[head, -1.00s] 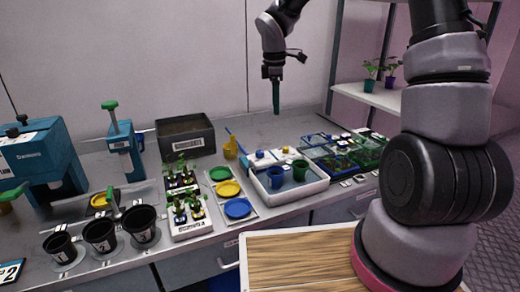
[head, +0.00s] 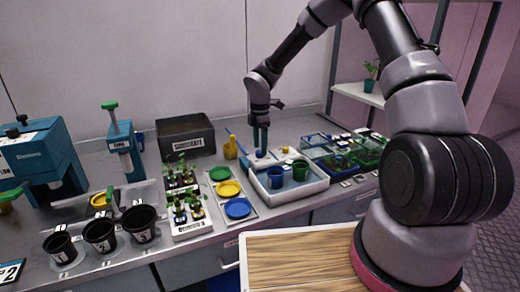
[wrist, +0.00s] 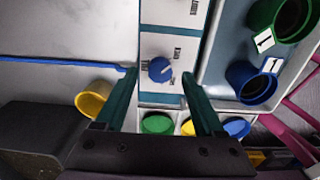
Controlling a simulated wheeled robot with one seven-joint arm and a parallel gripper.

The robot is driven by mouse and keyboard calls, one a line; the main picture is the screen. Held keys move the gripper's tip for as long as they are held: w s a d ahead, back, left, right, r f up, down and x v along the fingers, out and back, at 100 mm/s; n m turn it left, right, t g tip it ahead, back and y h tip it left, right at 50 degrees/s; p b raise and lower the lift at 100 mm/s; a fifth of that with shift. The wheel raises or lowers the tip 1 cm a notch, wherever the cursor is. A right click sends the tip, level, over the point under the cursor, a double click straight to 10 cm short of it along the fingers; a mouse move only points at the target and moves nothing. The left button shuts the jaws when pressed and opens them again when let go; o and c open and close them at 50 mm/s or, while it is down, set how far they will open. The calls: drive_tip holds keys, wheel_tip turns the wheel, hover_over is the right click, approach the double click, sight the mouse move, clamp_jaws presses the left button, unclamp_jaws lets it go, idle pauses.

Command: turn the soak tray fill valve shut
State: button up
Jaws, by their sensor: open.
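The white soak tray (head: 318,188) stands on the bench with a blue pot (head: 276,175) and a green pot (head: 300,170) in it. A blue valve knob (wrist: 160,69) sits on a white labelled panel beside the tray in the wrist view. Its pointer is turned towards the lower right; the small print is hard to read. My gripper (wrist: 159,77) is open, its green fingers on either side of the knob in that view, with no clear contact. In the head view my gripper (head: 261,151) points down at the tray's back left corner, largely covering the knob.
A yellow bottle (head: 230,148) stands close left of my gripper. A rack of green, yellow and blue discs (head: 228,189) lies left of the tray. Clear-walled blue trays (head: 335,157) sit right. A dark bin (head: 185,135) stands at the back left.

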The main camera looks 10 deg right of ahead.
drive_tip(key=shift+f, duration=0.9)
clamp_jaws()
